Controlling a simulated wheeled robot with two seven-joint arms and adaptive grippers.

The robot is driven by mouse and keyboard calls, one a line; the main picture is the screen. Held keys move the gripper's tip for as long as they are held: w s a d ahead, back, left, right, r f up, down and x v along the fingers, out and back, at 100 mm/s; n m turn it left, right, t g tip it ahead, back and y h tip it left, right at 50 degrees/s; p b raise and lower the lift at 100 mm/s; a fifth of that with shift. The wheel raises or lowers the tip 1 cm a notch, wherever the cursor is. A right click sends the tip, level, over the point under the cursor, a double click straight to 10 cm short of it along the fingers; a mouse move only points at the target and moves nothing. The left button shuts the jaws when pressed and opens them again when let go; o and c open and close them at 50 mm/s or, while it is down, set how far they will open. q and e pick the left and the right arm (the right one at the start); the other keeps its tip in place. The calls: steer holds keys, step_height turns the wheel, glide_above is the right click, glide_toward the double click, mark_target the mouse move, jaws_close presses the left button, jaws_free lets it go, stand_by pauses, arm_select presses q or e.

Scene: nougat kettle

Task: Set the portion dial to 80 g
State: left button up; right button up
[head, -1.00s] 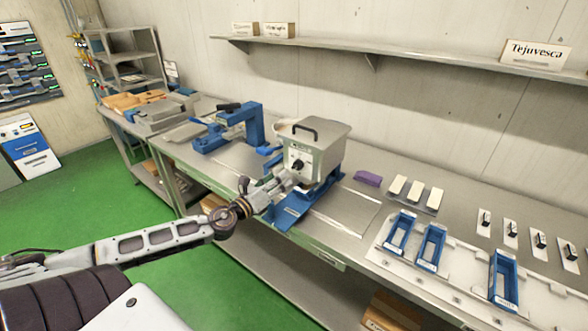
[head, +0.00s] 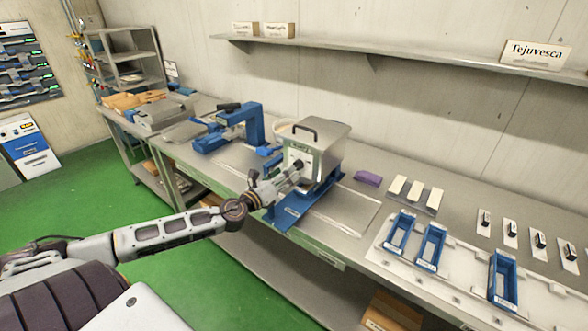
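The portion dial is a small dark knob (head: 298,164) on the front face of the steel kettle machine (head: 322,148), which stands on a blue base (head: 300,205) on the bench. My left gripper (head: 293,173) is at that front face, right at the dial, and its fingers partly cover it. I cannot tell whether the fingers touch or close on the dial. The dial's scale and setting are too small to read. My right gripper is not in view.
A blue press-like frame (head: 230,130) stands left of the machine. A purple block (head: 368,178), pale bars (head: 415,190) and blue moulds (head: 430,245) lie to the right. The steel bench (head: 340,210) has bare room in front of the machine.

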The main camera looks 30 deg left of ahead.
mark_target(297, 166)
arm_select(q)
steer(key=shift+w+d+p, duration=0.2)
steer(key=shift+w+p, duration=0.35)
steer(key=shift+w, duration=2.2)
steer(key=shift+c, duration=0.3)
steer(key=c, duration=1)
